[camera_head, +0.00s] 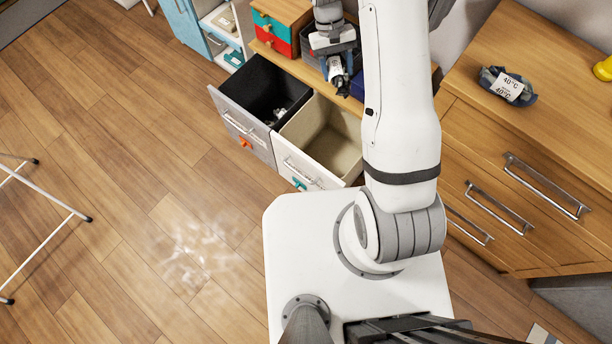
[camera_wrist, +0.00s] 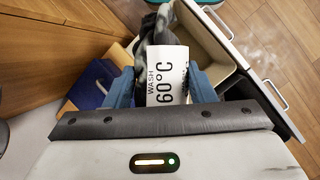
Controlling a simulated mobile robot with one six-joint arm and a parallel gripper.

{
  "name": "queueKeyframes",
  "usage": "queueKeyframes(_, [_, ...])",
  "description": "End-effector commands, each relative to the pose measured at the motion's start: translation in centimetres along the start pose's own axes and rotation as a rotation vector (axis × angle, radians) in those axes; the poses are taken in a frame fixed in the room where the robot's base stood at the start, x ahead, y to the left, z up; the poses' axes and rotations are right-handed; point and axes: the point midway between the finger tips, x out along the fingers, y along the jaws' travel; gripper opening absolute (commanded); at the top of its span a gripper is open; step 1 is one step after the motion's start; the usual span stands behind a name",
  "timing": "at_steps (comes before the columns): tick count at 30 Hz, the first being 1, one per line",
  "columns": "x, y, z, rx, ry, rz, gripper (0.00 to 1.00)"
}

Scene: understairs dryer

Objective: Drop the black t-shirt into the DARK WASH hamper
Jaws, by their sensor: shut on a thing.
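My gripper (camera_head: 338,76) is shut on a mottled black-and-grey cloth bundle (camera_wrist: 153,32) with a white tag reading "WASH 60°C". I cannot tell for sure that this is the black t-shirt. In the head view the gripper hangs above and behind the pulled-out hampers, near the back right of the pale-lined one. One pulled-out hamper (camera_head: 228,101) has a black inside, a grey front and an orange mark; something small and pale lies in it. The other hamper (camera_head: 302,166) has a beige inside and a teal mark and looks empty. No DARK WASH lettering is readable.
Another dark bundle (camera_head: 510,88) with a "40°C" tag lies on the wooden counter (camera_head: 555,55) at right, near a yellow object (camera_head: 603,69). Small drawers (camera_head: 275,30) stand behind the hampers. A white rack (camera_head: 40,235) stands at left; the floor between is clear.

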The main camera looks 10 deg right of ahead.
Motion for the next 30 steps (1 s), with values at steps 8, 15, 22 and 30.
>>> queueKeyframes(8, [8.9, -1.3, -3.1, -0.136, 0.024, 0.059, 0.24])
queueKeyframes(15, [15.3, -2.3, -5.3, -0.261, 0.044, 0.112, 0.24])
queueKeyframes(22, [20.2, -3.1, -7.0, -0.37, 0.057, 0.156, 0.24])
queueKeyframes(30, [22.3, -3.4, -7.7, -0.429, 0.065, 0.18, 0.24])
